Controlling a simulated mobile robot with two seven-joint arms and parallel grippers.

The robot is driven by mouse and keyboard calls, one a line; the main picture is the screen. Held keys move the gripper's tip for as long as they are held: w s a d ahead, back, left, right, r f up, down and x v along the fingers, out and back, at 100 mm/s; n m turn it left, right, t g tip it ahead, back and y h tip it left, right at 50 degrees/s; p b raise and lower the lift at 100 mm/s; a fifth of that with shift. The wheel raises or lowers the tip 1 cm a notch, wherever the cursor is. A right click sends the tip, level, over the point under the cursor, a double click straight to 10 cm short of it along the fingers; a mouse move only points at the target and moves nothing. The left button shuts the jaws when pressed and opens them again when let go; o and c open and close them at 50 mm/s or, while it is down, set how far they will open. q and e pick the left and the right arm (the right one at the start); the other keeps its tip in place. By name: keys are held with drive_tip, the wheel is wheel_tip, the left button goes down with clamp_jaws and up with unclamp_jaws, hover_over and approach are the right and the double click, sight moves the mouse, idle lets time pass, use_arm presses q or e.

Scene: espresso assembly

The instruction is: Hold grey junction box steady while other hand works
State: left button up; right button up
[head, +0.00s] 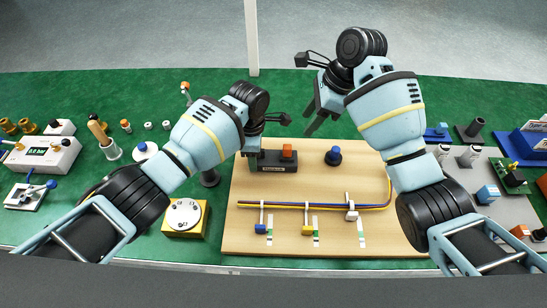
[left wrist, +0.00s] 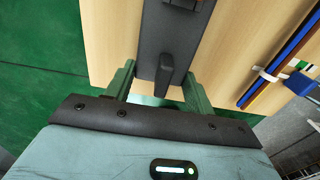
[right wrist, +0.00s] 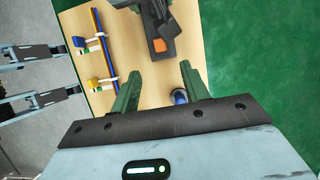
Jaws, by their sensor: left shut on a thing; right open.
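The grey junction box (head: 288,164), dark with an orange block on top, lies on the wooden board (head: 290,187) near its far edge. In the left wrist view the box (left wrist: 176,38) runs between the fingers, with a black lever-like part on it. My left gripper (left wrist: 160,88) is shut on the near end of the box; in the head view its wrist largely hides the fingers. The right wrist view shows the box (right wrist: 153,28) ahead of the open fingers (right wrist: 160,84).
A blue-topped knob (head: 333,157) stands right of the box. Blue and yellow cables (head: 310,206) run through several clips at the board's front. A yellow block with a round white dial (head: 184,215) stands left of the board. Parts and instruments crowd both table sides.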

sight(289, 146)
drive_tip(key=x, duration=1.1)
drive_tip(key=shift+a+f, duration=0.15)
drive_tip(key=shift+f, duration=0.05)
drive_tip(key=shift+c, duration=0.4)
clamp_jaws()
